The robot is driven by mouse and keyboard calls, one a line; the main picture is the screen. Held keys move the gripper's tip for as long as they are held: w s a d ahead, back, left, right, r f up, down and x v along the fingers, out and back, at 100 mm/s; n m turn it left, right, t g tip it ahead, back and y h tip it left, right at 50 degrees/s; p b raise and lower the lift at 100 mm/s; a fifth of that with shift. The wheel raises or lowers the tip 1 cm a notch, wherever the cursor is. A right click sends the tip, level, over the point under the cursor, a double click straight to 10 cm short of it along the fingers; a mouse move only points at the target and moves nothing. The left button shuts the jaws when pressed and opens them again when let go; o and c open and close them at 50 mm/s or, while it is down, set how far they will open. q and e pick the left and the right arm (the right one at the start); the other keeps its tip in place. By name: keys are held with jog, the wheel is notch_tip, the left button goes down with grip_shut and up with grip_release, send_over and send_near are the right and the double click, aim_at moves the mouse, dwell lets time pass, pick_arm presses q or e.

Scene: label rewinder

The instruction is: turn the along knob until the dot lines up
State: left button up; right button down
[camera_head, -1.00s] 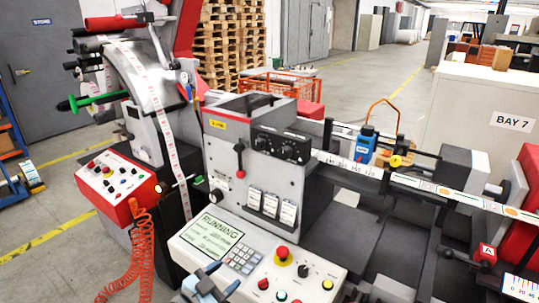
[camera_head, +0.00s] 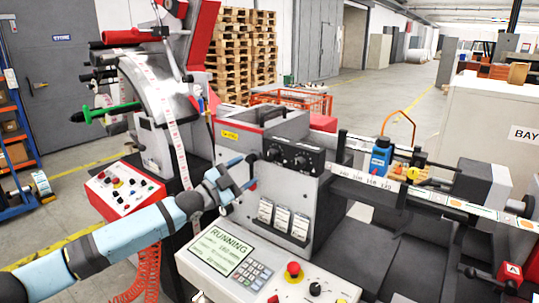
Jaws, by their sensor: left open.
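A black panel (camera_head: 291,156) on the upper front of the grey machine carries two black knobs, a left one (camera_head: 274,153) and a right one (camera_head: 300,161). No label or dot is readable, so I cannot tell which is the along knob. My left gripper (camera_head: 246,172) is open and empty in front of the machine's face, left of and slightly below the black panel. My right gripper is out of view.
A console with a green "RUNNING" screen (camera_head: 222,250) and a red stop button (camera_head: 293,269) lies below. A red control box (camera_head: 125,187) stands at left behind my arm. A blue bottle-like unit (camera_head: 381,156) stands by the label strip (camera_head: 370,179).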

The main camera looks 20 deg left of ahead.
aim_at(268, 157)
pick_arm(q)
jog(key=p+x, duration=0.1)
jog(key=x, duration=0.7)
jog(key=shift+w+d+r+p, duration=0.1)
jog(key=shift+w+d+p, duration=0.2)
jog(key=shift+p, duration=0.1)
jog(key=c, duration=0.9)
